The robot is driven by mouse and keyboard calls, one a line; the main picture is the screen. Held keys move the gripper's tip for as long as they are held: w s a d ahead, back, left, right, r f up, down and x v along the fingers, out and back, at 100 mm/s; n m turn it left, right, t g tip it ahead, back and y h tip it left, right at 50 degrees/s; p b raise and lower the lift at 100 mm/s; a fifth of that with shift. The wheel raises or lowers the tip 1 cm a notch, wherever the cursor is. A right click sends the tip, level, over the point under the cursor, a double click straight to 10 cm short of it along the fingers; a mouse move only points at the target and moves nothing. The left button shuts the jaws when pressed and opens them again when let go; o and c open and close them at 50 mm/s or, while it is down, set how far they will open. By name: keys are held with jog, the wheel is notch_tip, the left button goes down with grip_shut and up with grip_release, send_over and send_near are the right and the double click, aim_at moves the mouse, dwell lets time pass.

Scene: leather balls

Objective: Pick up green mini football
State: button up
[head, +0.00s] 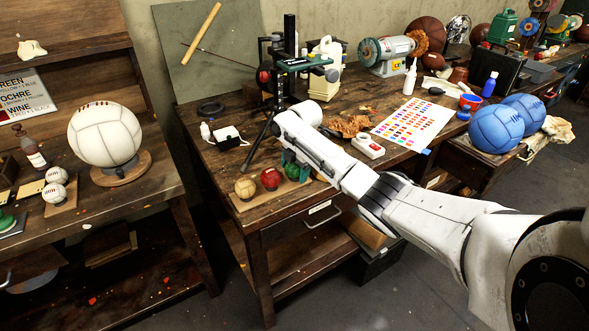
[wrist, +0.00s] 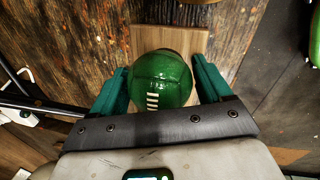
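The green mini football (wrist: 161,80) has white lace marks and sits on a light wooden board (wrist: 187,40) in the wrist view. My gripper (wrist: 162,82) is open, with one teal finger on each side of the ball and a narrow gap on both sides. In the head view the green ball (head: 292,172) shows at the right end of the board (head: 246,205), partly hidden by my gripper (head: 297,167).
A tan ball (head: 245,188) and a red ball (head: 270,179) sit left of the green one on the board. A black stand (head: 284,75) rises behind. A white and red box (head: 368,147) and a colour chart (head: 413,122) lie to the right.

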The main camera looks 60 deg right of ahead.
jog(key=c, duration=0.7)
jog(key=shift+c, duration=0.2)
jog(key=shift+r, duration=0.15)
